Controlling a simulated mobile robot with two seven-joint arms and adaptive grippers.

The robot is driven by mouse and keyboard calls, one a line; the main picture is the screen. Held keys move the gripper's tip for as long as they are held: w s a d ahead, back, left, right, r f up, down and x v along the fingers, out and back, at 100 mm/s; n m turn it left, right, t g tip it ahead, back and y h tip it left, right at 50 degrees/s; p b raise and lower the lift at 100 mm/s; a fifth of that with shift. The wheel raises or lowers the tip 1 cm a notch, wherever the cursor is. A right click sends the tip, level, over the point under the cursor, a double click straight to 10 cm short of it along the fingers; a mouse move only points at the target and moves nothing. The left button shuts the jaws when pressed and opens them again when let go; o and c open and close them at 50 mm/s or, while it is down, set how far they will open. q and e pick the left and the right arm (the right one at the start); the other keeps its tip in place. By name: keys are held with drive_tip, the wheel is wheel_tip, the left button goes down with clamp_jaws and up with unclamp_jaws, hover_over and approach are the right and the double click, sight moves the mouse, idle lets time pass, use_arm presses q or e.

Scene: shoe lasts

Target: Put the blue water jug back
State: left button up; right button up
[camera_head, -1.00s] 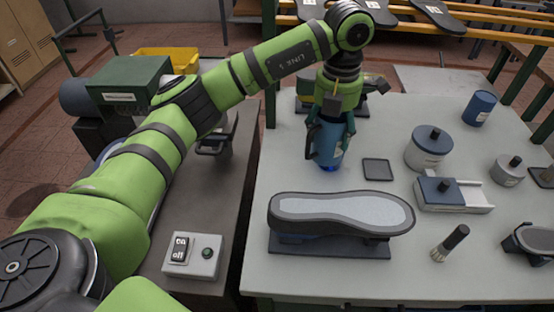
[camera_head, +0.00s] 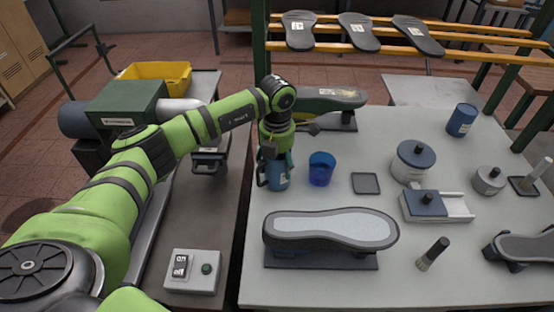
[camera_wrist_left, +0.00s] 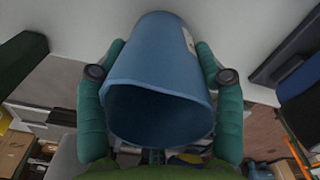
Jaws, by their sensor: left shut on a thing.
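The blue water jug (camera_head: 277,178) is in my left gripper (camera_head: 276,160), near the left edge of the light table (camera_head: 320,284). It looks about upright; I cannot tell whether its base touches the table. In the left wrist view the jug (camera_wrist_left: 160,65) sits between both teal fingers (camera_wrist_left: 160,95), its dark open mouth towards the camera. A blue cup (camera_head: 321,170) stands just right of the jug, apart from it. A dark square mat (camera_head: 366,183) lies bare right of the cup. My right gripper is not in view.
A shoe last with a grey sole (camera_head: 330,225) lies in front of the jug, and another last (camera_head: 335,97) stands behind. A round canister (camera_head: 412,162) and a slide box (camera_head: 425,205) stand right of the mat. A switch box (camera_head: 193,268) is at front left.

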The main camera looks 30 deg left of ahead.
use_arm(q)
drive_tip(key=shift+f, duration=0.25)
drive_tip(key=o, duration=1.3)
drive_tip(key=shift+r, duration=0.25)
wheel_tip(320, 180, up, 12)
drive_tip(key=b, duration=0.3)
drive_tip(key=shift+b, duration=0.4)
drive_tip(key=shift+f, duration=0.1)
